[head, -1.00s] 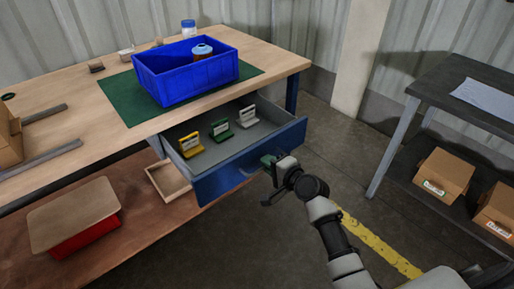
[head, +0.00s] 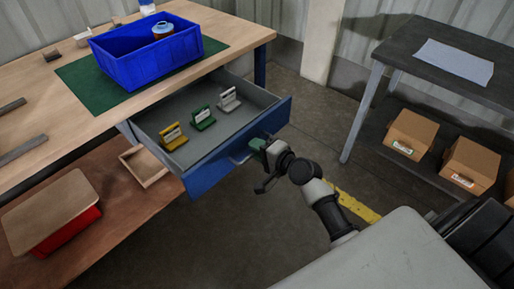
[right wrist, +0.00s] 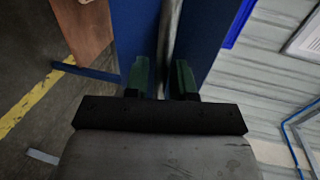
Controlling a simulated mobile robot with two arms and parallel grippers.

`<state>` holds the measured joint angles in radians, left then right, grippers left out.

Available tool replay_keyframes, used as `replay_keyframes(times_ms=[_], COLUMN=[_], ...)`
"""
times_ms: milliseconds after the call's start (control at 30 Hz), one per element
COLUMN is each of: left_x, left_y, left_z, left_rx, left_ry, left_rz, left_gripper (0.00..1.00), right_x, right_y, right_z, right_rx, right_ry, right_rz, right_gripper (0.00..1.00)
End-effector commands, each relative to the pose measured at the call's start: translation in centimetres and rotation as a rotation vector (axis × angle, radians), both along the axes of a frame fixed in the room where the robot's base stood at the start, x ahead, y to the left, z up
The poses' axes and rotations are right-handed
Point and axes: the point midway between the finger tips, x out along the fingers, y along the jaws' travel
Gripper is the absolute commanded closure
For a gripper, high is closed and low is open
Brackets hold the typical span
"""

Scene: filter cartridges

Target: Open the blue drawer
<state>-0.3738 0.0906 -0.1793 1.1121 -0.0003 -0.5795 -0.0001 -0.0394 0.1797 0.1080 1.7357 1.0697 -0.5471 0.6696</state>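The blue drawer (head: 215,168) under the workbench stands well pulled out, its grey inside showing. A yellow, a green and a light grey small piece (head: 229,100) stand in it. My right gripper (head: 259,146) is at the drawer's front, on its handle (head: 239,158). In the right wrist view its two green fingers (right wrist: 161,80) lie either side of the metal handle bar (right wrist: 171,35), close against it, with the blue front (right wrist: 135,30) beyond. My left gripper is not in view.
A blue bin (head: 145,65) holding a round container stands on a green mat (head: 80,88) on the workbench (head: 60,138). A red box with a tan lid (head: 50,215) is on the lower shelf. A dark shelf unit (head: 440,45) with cardboard boxes stands right; floor lies between.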

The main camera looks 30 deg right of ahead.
Motion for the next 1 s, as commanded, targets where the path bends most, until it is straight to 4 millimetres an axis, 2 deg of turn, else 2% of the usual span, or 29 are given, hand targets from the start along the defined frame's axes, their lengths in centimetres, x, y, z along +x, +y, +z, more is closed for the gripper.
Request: replay_keyframes(times_ms=[100, 333, 467, 800, 1000], left_x=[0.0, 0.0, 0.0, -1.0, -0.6], left_y=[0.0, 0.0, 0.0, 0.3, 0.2], left_z=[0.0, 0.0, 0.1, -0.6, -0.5], left_rx=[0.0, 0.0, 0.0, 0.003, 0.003], left_ry=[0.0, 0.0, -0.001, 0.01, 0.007], left_rz=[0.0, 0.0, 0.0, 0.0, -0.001], left_gripper=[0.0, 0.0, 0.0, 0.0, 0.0], right_x=[0.0, 0.0, -0.9, -7.0, -9.4], right_y=[0.0, 0.0, -0.4, -2.5, -3.4], right_z=[0.0, 0.0, 0.2, 1.4, 2.0], right_rx=[0.0, 0.0, -0.001, -0.003, -0.001], right_ry=[0.0, -0.001, 0.0, 0.003, 0.001], right_rz=[0.0, 0.0, -0.001, 0.0, 0.0], right_gripper=[0.63, 0.63, 0.63, 0.63, 0.63])
